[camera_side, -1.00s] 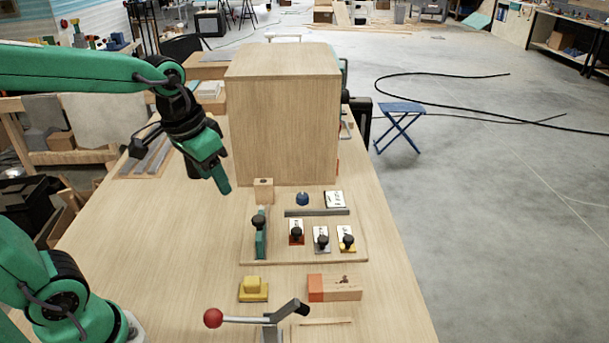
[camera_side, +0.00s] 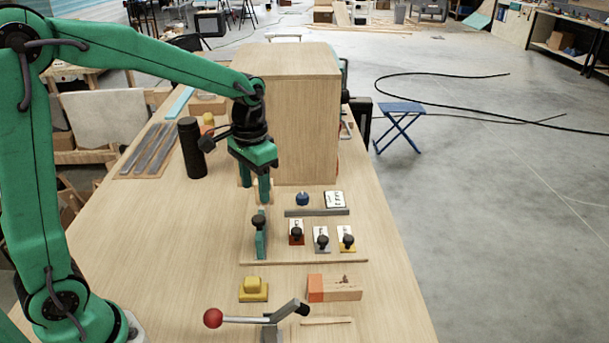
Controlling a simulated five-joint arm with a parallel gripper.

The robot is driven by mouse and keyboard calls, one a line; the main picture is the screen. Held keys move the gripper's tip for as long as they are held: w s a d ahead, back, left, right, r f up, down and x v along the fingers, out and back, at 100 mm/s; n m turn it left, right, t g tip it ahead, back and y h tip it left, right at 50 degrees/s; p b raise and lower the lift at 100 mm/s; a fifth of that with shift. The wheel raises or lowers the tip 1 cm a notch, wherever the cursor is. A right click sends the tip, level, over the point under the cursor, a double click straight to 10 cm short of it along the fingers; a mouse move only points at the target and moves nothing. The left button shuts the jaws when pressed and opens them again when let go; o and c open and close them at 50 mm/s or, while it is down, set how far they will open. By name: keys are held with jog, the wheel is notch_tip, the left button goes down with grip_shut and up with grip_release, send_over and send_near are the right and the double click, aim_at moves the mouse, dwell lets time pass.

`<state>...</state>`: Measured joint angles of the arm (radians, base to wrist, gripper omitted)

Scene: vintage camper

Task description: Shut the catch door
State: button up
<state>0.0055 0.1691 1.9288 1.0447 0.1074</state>
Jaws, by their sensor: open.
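A large plain wooden cabinet (camera_side: 303,125) stands at the back of the bench. No door, handle or catch shows clearly on its visible faces, so I cannot tell where the catch door is or how far it stands open. My gripper (camera_side: 255,187) points down in front of the cabinet's left part, with its two green fingers apart and nothing seen between them. The fingers cover most of a small wooden block behind them. I cannot tell whether they touch it.
A panel with a green lever (camera_side: 260,238), black-knobbed switches (camera_side: 322,240) and a blue knob (camera_side: 302,199) lies in front. Nearer are a yellow block (camera_side: 254,289), an orange-ended block (camera_side: 335,288) and a red-knobbed lever (camera_side: 213,318). A black cylinder (camera_side: 193,148) stands left.

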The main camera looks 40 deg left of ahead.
aim_at(258, 218)
jog(key=shift+f, duration=3.9)
grip_shut()
